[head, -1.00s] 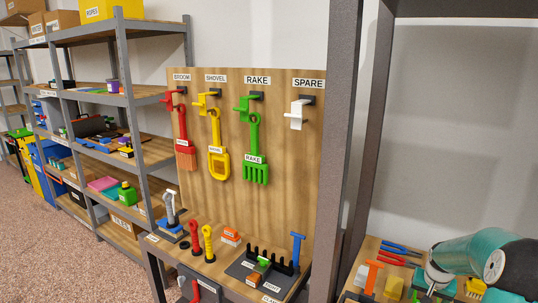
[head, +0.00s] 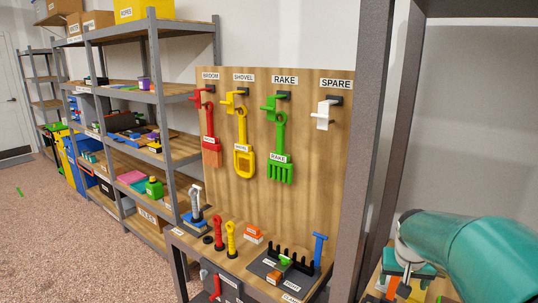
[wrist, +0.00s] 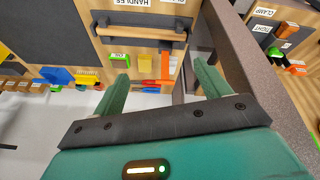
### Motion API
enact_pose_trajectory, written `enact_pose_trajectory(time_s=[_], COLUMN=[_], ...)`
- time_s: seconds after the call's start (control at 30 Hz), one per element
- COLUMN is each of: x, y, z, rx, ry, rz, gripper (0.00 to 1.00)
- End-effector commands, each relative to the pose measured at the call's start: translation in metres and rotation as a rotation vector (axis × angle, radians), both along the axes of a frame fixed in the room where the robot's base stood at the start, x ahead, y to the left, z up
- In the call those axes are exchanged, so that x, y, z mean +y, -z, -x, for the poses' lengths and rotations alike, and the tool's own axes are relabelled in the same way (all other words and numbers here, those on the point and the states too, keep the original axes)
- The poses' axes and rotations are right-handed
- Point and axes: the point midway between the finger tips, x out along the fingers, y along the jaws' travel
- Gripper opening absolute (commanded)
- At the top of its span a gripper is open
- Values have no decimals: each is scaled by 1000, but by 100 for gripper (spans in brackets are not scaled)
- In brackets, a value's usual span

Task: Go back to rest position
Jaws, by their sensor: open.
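My gripper (wrist: 162,74) shows in the wrist view with its two green fingers spread apart and nothing held between them. Beyond the fingertips are a wooden shelf with a long wooden bar handle (wrist: 140,33), an orange piece (wrist: 165,66) and a small green block (wrist: 119,60). In the head view my teal arm reaches in from the lower right. Its far end is over the right-hand bench, and it hides most of what lies there.
A grey-brown post (head: 371,150) stands between the benches, close to my arm. A pegboard (head: 262,205) holds a red broom (head: 211,150), yellow shovel (head: 243,158) and green rake (head: 280,165). Steel shelves (head: 157,100) stand left.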

Motion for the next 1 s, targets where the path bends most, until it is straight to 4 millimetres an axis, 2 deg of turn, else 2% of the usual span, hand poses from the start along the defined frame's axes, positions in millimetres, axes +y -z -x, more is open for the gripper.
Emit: enact_pose_trajectory(time_s=[0.03,0.2,0.33,0.5,0.6,0.73,1.0], x=[21,79,118,161,181,197,201], y=[-13,-42,-57,-67,-67,-65,-64], z=[9,46,78,124,150,174,179], rx=[-12,-43,-72,-114,-136,-156,-161], ry=[-30,-118,-188,-282,-336,-386,-399], rz=[9,17,11,-13,-32,-56,-62], gripper=[76,76,76,76,76,76,76])
